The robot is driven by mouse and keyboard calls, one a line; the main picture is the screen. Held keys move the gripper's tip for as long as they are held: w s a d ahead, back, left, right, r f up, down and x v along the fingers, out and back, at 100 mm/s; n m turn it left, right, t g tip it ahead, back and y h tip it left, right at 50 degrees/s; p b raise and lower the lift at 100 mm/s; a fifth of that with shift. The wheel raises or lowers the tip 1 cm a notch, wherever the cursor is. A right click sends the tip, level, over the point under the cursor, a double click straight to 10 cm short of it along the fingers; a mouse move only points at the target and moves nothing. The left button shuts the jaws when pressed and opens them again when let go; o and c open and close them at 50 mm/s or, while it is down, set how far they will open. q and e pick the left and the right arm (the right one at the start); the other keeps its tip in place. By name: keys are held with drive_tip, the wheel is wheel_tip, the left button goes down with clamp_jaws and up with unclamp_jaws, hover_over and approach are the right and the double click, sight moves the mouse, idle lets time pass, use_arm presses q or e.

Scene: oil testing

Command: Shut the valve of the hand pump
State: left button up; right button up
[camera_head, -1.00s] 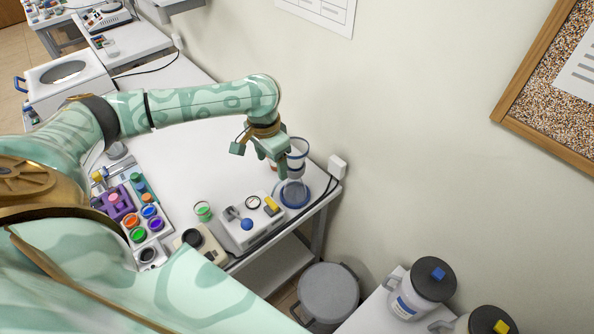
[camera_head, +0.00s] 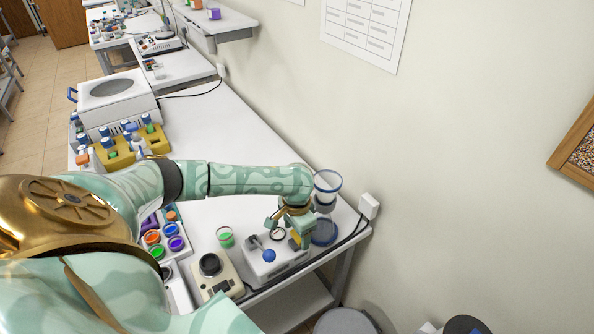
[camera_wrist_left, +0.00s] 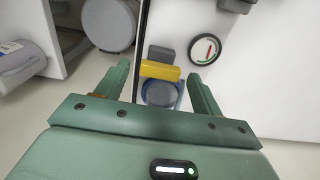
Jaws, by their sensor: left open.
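The hand pump (camera_head: 272,272) is a pale box near the table's front right corner. It has a blue ball-ended lever (camera_head: 269,256), a round gauge (camera_head: 278,234) and a yellow valve handle (camera_head: 295,239). My left gripper (camera_head: 288,231) is low over the pump's top, partly hiding the handle. In the left wrist view, my open left gripper (camera_wrist_left: 158,82) has the yellow handle (camera_wrist_left: 160,71) between its fingers' directions, near the tips; contact cannot be told. The gauge (camera_wrist_left: 206,50) lies to the right of it. My right gripper is out of view.
A glass vessel with blue rims (camera_head: 327,185) stands just behind the gripper, close to the wall. A green-filled cup (camera_head: 225,237) and a cream device with a black top (camera_head: 212,272) stand left of the pump. A white wall socket (camera_head: 369,206) is at right.

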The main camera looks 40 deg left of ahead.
use_arm(q)
drive_tip(key=shift+f, duration=0.3)
drive_tip(key=c, duration=1)
